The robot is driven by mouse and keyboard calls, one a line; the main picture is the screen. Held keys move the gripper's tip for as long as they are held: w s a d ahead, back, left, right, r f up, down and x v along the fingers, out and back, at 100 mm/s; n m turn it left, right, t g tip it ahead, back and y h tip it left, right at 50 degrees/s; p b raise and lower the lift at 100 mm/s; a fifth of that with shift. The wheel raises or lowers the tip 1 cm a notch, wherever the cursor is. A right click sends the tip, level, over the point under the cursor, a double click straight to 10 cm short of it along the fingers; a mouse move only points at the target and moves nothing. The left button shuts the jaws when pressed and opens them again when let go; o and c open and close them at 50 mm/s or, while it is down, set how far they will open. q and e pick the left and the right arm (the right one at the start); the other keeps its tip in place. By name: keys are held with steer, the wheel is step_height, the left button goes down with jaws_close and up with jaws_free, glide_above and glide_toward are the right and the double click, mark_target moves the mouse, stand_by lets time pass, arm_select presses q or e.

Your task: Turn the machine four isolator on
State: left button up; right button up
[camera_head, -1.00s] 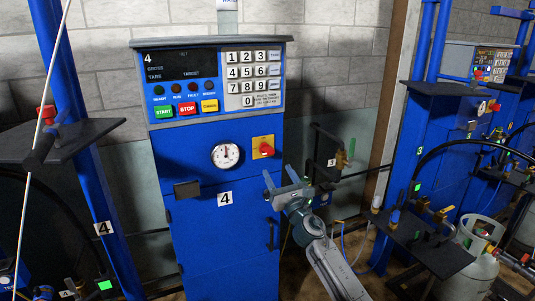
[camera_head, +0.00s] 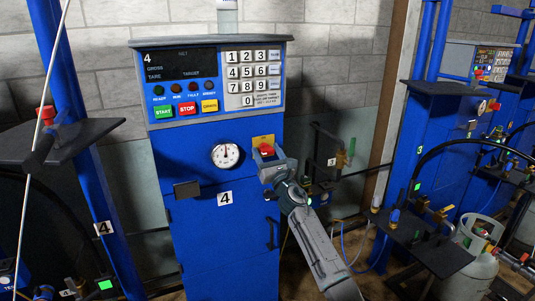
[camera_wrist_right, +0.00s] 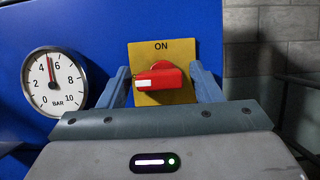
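The machine four isolator is a red rotary knob (camera_head: 266,150) on a yellow plate (camera_head: 262,139), on the front of the blue cabinet marked 4, right of the pressure gauge. In the right wrist view the red knob (camera_wrist_right: 158,77) lies roughly horizontal, with a white mark at its left end. The word ON stands above it on the yellow plate (camera_wrist_right: 177,50). My right gripper (camera_head: 268,160) is at the knob. In the wrist view its fingers (camera_wrist_right: 163,82) stand open, one either side of the knob, with gaps showing. My left gripper is not in view.
The pressure gauge (camera_head: 226,155) sits just left of the isolator. A keypad and display panel (camera_head: 215,80) are above. A dark bracket (camera_head: 333,160) stands to the right. A grey gas cylinder (camera_head: 472,258) stands at the far right.

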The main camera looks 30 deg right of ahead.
steer(key=c, duration=0.9)
steer(key=shift+o, duration=0.2)
